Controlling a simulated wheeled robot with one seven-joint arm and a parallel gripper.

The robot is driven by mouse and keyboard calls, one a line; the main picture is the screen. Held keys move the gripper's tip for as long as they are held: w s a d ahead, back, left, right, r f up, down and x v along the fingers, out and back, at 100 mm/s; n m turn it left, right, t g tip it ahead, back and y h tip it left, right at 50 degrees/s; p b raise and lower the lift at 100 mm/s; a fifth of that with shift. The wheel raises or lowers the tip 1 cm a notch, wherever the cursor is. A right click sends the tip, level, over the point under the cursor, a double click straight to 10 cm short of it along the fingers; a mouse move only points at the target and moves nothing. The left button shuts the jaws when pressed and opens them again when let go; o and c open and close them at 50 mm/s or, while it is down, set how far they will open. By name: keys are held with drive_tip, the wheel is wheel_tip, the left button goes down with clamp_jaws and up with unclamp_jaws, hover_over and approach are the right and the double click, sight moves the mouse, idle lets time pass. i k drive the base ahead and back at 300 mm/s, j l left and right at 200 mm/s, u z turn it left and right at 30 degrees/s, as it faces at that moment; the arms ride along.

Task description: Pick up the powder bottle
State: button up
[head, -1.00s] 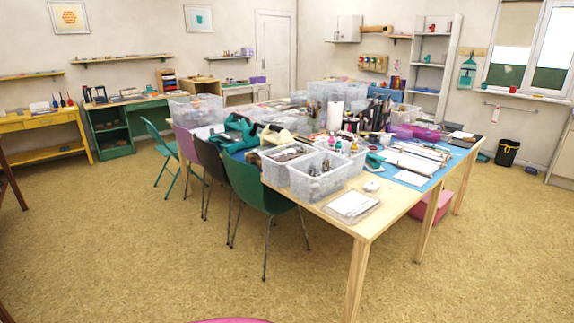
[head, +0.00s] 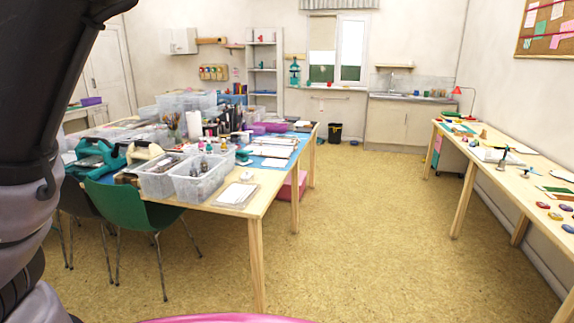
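I cannot make out the powder bottle for certain. Several small bottles stand among the clutter on the big wooden table (head: 262,205), too small to tell apart. A right-hand wooden table (head: 462,150) along the wall holds small round coloured pads (head: 556,216) and other little items. Part of my own arm fills the left edge of the head view. My gripper is not in view.
Clear plastic bins (head: 200,187) crowd the big table's near end. A green chair (head: 130,218) stands at its left side. A pink rounded edge (head: 225,318) shows at the bottom. The floor between the two tables (head: 375,230) is free.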

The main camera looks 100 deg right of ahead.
sight(204, 167)
drive_tip(key=z, duration=2.7)
drive_tip(key=u, duration=4.8)
drive_tip(key=z, duration=4.6)
